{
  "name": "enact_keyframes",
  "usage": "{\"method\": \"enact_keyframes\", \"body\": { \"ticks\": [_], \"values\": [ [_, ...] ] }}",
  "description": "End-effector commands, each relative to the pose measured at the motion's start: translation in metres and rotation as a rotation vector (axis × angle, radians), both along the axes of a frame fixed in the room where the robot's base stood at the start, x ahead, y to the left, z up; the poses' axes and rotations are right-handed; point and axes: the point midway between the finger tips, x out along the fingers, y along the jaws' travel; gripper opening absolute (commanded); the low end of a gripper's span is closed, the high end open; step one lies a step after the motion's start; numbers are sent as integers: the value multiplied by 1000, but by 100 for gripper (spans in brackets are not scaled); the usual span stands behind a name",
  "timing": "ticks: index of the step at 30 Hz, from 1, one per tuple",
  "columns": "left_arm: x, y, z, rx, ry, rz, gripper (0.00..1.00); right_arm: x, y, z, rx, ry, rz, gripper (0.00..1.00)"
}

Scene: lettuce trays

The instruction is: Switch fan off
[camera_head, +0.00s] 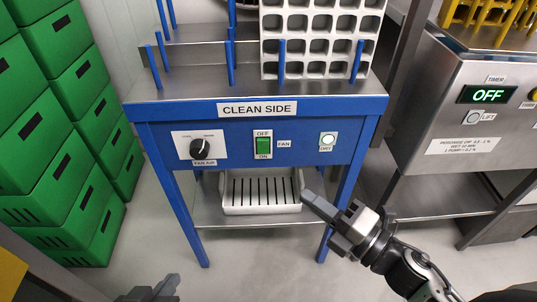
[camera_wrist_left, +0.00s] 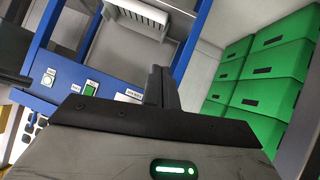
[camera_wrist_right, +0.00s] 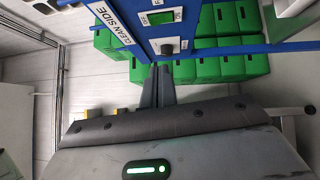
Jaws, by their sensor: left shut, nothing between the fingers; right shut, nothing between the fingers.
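The fan switch (camera_head: 263,146) is a green rocker on the blue front panel (camera_head: 310,150) of the "CLEAN SIDE" table, with "OFF" above it and "ON" below. It also shows small in the left wrist view (camera_wrist_left: 91,87). My right gripper (camera_head: 308,197) is shut and empty, below and right of the switch and apart from it. My left gripper (camera_head: 165,287) is at the bottom edge, low in front of the table, only partly in view, shut and empty. Its fingers show in the left wrist view (camera_wrist_left: 160,88). The right fingers show in the right wrist view (camera_wrist_right: 157,86).
A black knob (camera_head: 204,148) sits left of the switch and a round lit button (camera_head: 327,139) right of it. A white slotted tray (camera_head: 261,208) is on the lower shelf. Green crates (camera_head: 38,150) stack at left. A steel machine (camera_head: 460,110) stands at right.

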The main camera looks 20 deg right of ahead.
Motion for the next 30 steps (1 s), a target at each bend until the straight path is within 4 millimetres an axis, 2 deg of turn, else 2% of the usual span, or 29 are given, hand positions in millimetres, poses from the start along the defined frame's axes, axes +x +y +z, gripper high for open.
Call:
{"method": "enact_keyframes", "body": {
  "ticks": [7,11,24,30],
  "values": [
    [0,0,1,1,0,1,0,3,1,1,4,1,-1,0],
    [0,1,1,2,2,1,0,15,8,3,5,0,0,0],
    [-2,3,-2,16,33,1,0,93,49,12,4,-1,-1,0],
    [-3,4,-7,19,43,2,0,118,40,13,4,2,-3,0]
  ]
}}
